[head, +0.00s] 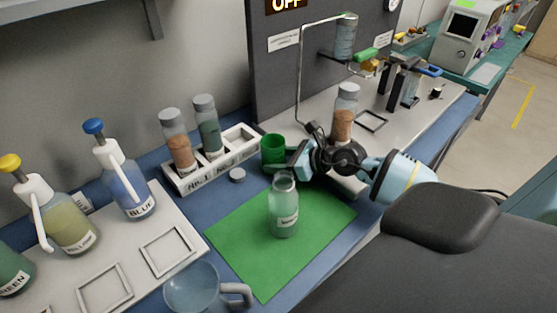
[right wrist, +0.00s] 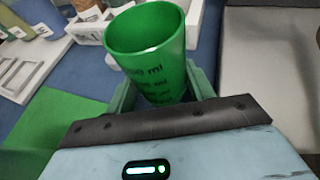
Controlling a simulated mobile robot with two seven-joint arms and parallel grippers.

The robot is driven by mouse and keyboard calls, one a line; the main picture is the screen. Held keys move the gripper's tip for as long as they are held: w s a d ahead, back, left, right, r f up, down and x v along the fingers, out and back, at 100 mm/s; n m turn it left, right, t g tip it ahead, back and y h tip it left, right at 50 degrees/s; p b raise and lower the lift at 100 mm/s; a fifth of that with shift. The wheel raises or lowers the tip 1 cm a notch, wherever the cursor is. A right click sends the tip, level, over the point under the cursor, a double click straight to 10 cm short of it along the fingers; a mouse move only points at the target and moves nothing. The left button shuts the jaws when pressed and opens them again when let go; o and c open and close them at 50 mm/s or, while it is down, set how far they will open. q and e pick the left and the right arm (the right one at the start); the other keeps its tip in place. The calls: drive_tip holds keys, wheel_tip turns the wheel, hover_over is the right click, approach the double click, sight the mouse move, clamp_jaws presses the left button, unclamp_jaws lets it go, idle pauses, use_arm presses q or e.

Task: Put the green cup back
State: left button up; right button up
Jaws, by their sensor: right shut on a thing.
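The green cup (head: 273,150) is between the fingers of my right gripper (head: 296,157), near the right end of the white bottle rack. In the right wrist view the cup (right wrist: 148,50) fills the space between the fingers, with its open top toward the camera and dark ml marks on its side. My right gripper (right wrist: 160,98) is shut on it. The cup's base is hidden by the gripper, so I cannot tell if it touches the table. My left gripper is not in view.
A clear bottle (head: 284,207) stands on the green mat (head: 240,262) close to my right arm. A white rack (head: 190,184) holds two capped bottles. A grey cap (head: 237,175) lies before it. A glass mug (head: 195,290) stands at the front. Bare mat surrounds the clear bottle.

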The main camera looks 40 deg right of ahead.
drive_tip(key=shift+r, duration=0.1)
drive_tip(key=o, duration=0.6)
drive_tip(key=shift+f, duration=0.25)
drive_tip(key=o, duration=0.4)
drive_tip(key=shift+o, duration=0.2)
drive_tip(key=shift+r, duration=0.1)
drive_tip(key=shift+r, duration=0.15)
drive_tip(key=v, duration=0.7)
drive_tip(key=shift+s+d, duration=0.2)
drive_tip(key=shift+s, duration=0.05)
drive_tip(key=shift+v, duration=2.15)
drive_tip(key=shift+r, duration=0.1)
